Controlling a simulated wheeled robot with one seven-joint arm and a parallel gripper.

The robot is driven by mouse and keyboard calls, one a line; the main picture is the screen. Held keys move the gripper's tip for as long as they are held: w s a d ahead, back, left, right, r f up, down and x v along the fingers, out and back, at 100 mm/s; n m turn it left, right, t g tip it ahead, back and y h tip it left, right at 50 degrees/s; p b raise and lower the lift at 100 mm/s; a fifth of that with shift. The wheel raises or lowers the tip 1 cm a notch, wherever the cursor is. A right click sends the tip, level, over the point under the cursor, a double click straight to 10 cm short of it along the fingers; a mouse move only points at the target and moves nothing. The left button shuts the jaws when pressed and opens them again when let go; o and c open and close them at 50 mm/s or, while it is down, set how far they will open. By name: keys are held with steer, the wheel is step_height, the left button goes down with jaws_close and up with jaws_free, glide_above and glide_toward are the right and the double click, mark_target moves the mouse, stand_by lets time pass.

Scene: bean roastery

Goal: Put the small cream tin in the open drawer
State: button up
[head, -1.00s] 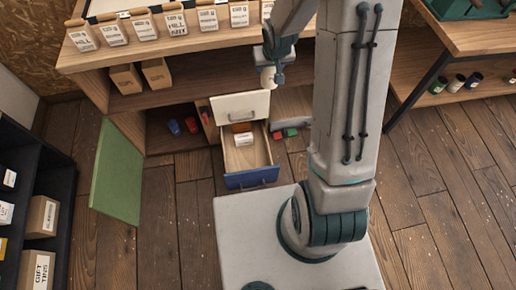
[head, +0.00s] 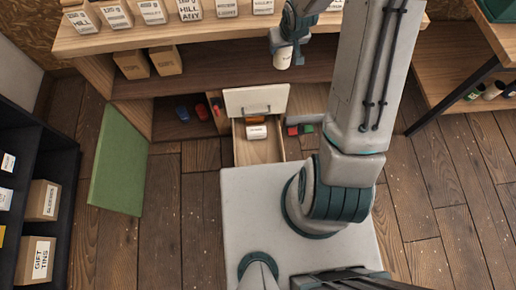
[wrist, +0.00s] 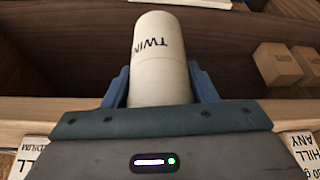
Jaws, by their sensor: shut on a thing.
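The small cream tin (head: 283,60) is held upright in my gripper (head: 286,46), high and to the right of the drawers. In the wrist view my gripper (wrist: 160,88) has its fingers on both sides of the tin (wrist: 160,55), whose label starts with "TWIN". The open drawer (head: 246,156) is pulled out low in the bench, below and left of the gripper. An orange item (head: 255,119) and a white item (head: 257,131) lie in its back part. The drawer's front end is hidden behind my base.
A cream drawer front (head: 256,101) with a handle sits just above the open drawer. The bench top (head: 150,36) carries several labelled bags. A green door panel (head: 118,165) stands open at left.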

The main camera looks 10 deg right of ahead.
steer(key=s+a+f+n+g+y+b, duration=0.1)
steer(key=f+n+b, duration=0.4)
steer(key=f+b, duration=0.8)
steer(key=s+a+f+n+g+y+b, duration=0.1)
steer(key=s+a+f+n+b, duration=0.3)
steer(key=f+b, duration=1)
steer(key=s+a+f+n+g+y+b, duration=0.2)
steer(key=f+n+b, duration=0.4)
steer(key=f, duration=3.5)
steer(key=shift+s+a+b, duration=0.75)
steer(key=shift+s+b, duration=0.3)
steer(key=shift+b, duration=2.65)
steer(key=shift+f+b, duration=0.4)
steer(key=shift+f, duration=0.2)
steer(key=o, duration=1.3)
